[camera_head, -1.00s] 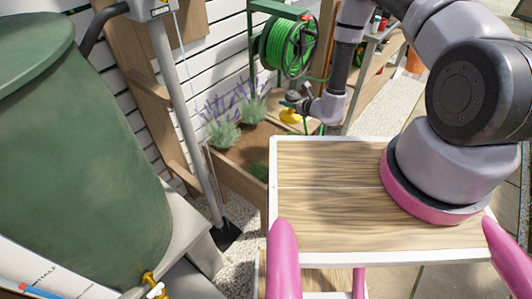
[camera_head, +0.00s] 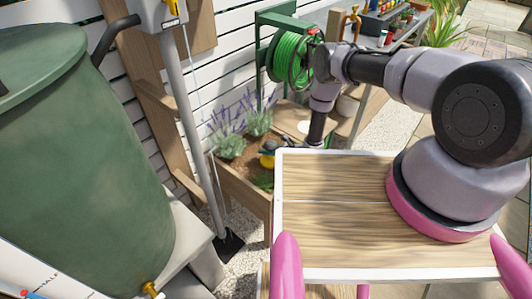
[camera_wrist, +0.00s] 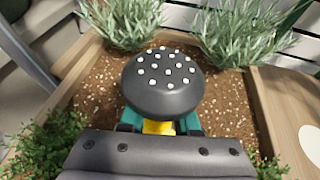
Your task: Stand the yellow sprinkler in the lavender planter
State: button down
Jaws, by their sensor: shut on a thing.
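The yellow sprinkler (camera_head: 267,161) is in my gripper, low at the right end of the lavender planter (camera_head: 240,192). In the wrist view its black, white-dotted head (camera_wrist: 162,82) faces the camera, with a bit of yellow body below it. My gripper (camera_wrist: 160,126) is shut on it, with teal fingers on both sides of the yellow part. The wooden planter (camera_wrist: 274,108) shows around brown soil. The sprinkler's lower end is hidden, so I cannot tell whether it touches the soil.
Lavender plants (camera_head: 227,138) grow at the planter's back, and low green plants (camera_wrist: 48,140) at its near corners. Bare soil (camera_wrist: 95,88) lies around the sprinkler. A green hose reel (camera_head: 290,60) hangs behind. A grey post (camera_head: 190,130) and green barrel (camera_head: 75,170) stand left.

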jog(key=shift+f, duration=0.75)
jog(key=shift+f, duration=0.15)
jog(key=c, duration=0.6)
grip_release()
jog(key=shift+d+r, duration=0.2)
jog(key=v, duration=1.1)
jog(key=shift+s+d+r, duration=0.1)
jog(key=shift+s+d, duration=0.05)
jog(key=shift+d, duration=0.1)
